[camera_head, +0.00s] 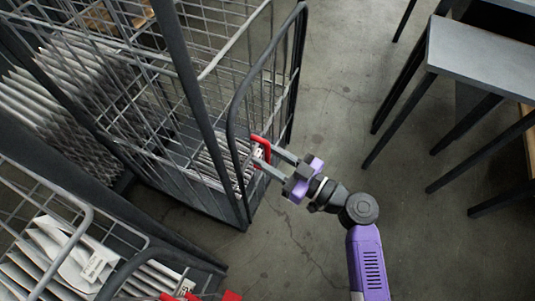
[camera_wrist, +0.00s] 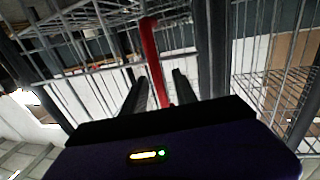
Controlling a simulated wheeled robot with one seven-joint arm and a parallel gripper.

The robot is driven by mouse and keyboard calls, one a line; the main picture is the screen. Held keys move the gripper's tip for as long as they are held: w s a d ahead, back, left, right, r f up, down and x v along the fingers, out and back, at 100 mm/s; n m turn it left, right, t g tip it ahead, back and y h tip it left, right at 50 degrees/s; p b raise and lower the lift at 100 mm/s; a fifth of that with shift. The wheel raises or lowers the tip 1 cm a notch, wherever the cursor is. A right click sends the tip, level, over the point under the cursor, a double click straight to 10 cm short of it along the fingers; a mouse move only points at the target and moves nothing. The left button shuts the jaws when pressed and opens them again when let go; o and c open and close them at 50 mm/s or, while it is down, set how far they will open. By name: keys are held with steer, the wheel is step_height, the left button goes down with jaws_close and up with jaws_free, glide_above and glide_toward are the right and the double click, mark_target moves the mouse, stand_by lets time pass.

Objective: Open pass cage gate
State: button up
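The cage (camera_head: 190,125) is a grey wire-mesh trolley at the left of the head view. Its gate (camera_head: 231,105) has a rounded tube frame and faces right. A red handle (camera_head: 261,150) sits at the gate's near edge. My gripper (camera_head: 266,160) reaches it from the right, one finger on each side. In the wrist view the red handle (camera_wrist: 151,55) runs between the two fingers (camera_wrist: 157,90), which stand apart with narrow gaps beside it. The gripper looks open around the handle. I cannot tell whether the gate is latched.
Another wire cage (camera_head: 75,240) with white packs and red parts stands at the lower left. White boxed filters (camera_head: 215,160) lie inside the gated cage. A dark-legged grey table (camera_head: 480,60) stands at the upper right. Bare concrete floor (camera_head: 330,110) lies between.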

jaws_close()
stand_by(1.4)
